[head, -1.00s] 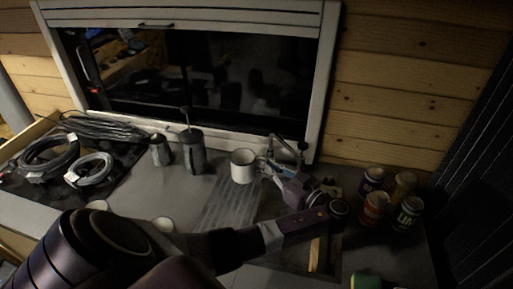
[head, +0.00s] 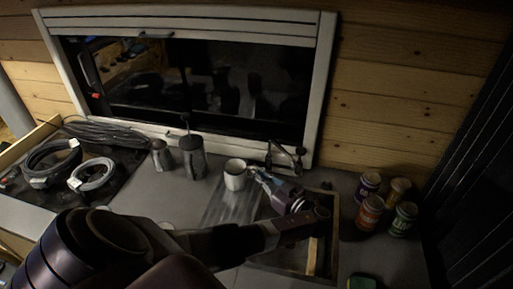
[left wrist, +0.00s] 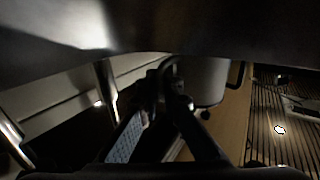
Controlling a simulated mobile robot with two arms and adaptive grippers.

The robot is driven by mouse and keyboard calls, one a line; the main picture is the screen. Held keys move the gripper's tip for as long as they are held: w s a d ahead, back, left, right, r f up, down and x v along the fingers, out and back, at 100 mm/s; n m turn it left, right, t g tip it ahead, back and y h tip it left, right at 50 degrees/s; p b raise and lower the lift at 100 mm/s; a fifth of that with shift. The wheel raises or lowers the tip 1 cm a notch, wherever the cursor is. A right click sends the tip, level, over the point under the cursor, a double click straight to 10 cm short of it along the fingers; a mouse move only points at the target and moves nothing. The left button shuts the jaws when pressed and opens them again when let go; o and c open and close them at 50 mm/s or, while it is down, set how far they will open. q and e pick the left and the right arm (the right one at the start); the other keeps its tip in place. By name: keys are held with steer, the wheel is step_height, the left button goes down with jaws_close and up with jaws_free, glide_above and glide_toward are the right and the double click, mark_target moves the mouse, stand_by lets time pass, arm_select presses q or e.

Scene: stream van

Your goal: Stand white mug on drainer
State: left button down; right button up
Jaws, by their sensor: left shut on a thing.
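The white mug (head: 236,176) is upright at the far end of the grooved drainer (head: 222,212), left of the sink. It also shows in the left wrist view (left wrist: 207,80), partly hidden by the dark arm part above. My left gripper (head: 262,180) reaches it from the right and is shut on its handle side; the fingers (left wrist: 168,95) cross in front of the handle in the left wrist view. I cannot tell whether the mug's base touches the drainer. My right gripper is not in view.
A tap (head: 287,152) stands behind the sink (head: 333,235). A moka pot (head: 160,155) and a French press (head: 192,158) stand left of the mug. Several cans (head: 370,212) stand at the right. Coiled cables (head: 92,174) lie at the left.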

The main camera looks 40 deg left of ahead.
arm_select(q)
steer(key=c, duration=2.1)
jaws_free()
steer(key=shift+a+f, duration=0.1)
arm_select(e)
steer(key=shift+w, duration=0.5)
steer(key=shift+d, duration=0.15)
arm_select(q)
steer(key=shift+d, duration=0.3)
steer(key=d+b, duration=0.1)
steer(key=d, duration=0.1)
steer(key=d+b, duration=0.1)
steer(key=d, duration=0.1)
steer(key=d+b, duration=0.1)
steer(key=d, duration=0.2)
steer(key=shift+s, duration=0.35)
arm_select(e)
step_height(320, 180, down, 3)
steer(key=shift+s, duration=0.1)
